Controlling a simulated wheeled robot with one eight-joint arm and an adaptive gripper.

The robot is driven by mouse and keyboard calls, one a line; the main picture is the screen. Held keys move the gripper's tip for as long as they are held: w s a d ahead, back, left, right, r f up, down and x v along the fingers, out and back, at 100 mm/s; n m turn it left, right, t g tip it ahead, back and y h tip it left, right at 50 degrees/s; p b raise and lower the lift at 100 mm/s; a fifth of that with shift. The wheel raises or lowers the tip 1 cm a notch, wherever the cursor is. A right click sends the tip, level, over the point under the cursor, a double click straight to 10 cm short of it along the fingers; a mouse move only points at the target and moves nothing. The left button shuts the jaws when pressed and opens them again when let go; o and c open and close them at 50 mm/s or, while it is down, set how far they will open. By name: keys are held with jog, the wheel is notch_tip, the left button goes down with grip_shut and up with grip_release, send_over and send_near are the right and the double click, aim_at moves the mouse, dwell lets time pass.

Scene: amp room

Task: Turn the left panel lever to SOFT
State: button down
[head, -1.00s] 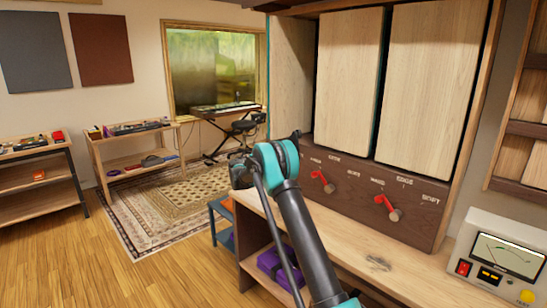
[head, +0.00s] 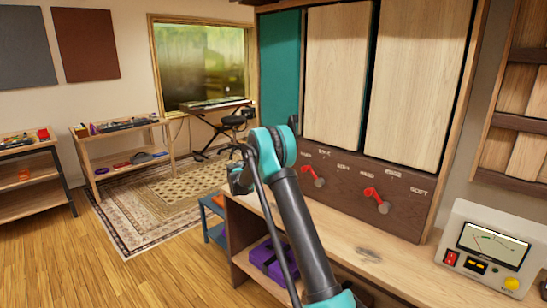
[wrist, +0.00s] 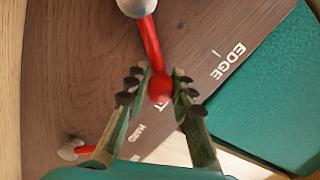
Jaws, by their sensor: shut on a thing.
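The left panel lever has a grey hub (wrist: 137,6) and a red arm ending in a red ball (wrist: 161,88). My gripper (wrist: 160,92) is shut on the ball in the wrist view. The ball partly covers a label whose last letters look like FT; EDGE (wrist: 228,61) is to its right. The left panel (head: 279,75) shows its teal face, also visible in the wrist view (wrist: 275,100). In the head view my arm hides the left lever and my gripper.
The middle lever (head: 313,177) and right lever (head: 377,201) have red ends pointing up-left, below wooden panels (head: 337,75) and (head: 418,85). A meter box (head: 487,250) stands on the wooden desk (head: 345,250) at right. Open floor (head: 95,260) lies at left.

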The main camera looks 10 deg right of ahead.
jog(key=shift+a+f+m, duration=0.1)
jog(key=shift+f+m, duration=0.05)
jog(key=shift+m, duration=0.15)
dwell(0.4)
jog(key=c, duration=1.3)
grip_release()
jog(key=shift+s, duration=0.1)
jog(key=v, duration=1.2)
